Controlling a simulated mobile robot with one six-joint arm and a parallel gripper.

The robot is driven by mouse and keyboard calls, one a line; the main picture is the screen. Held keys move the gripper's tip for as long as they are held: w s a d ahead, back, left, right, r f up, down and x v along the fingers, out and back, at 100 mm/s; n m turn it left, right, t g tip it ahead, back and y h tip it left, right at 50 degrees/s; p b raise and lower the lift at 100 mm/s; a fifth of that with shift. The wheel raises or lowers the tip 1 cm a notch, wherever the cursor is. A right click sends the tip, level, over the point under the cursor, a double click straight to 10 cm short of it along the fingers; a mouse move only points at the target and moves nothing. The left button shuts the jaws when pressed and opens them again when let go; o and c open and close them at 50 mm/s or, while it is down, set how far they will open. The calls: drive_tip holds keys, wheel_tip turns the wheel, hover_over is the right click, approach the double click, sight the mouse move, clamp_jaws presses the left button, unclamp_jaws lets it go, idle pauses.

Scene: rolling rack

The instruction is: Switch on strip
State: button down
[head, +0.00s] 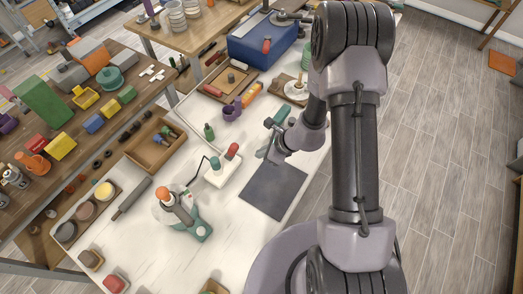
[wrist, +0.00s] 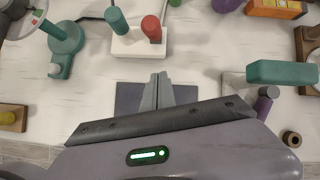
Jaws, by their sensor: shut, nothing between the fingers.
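The strip (head: 222,172) is a white block on the white table, with a red upright part (head: 232,151) and a teal one (head: 215,163). A dark cable runs from it toward the left. In the wrist view the strip (wrist: 128,47) lies just beyond my fingertips, with the red part (wrist: 152,28) at its right end and the teal part (wrist: 117,20) left of it. My gripper (head: 270,139) is right of and beyond the strip in the head view. In the wrist view my gripper (wrist: 158,78) is shut and empty, apart from the strip.
A dark mat (head: 272,190) lies beside the strip. A teal-based device (head: 200,230) stands to its left, and a wooden tray (head: 150,150) farther left. A teal block (wrist: 282,72) is right of my fingers in the wrist view.

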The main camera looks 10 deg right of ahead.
sight(232, 152)
drive_tip(key=w+a+f, duration=0.3)
drive_tip(key=a, duration=0.2)
drive_tip(key=shift+w+a, duration=0.35)
drive_tip(key=shift+w, duration=0.05)
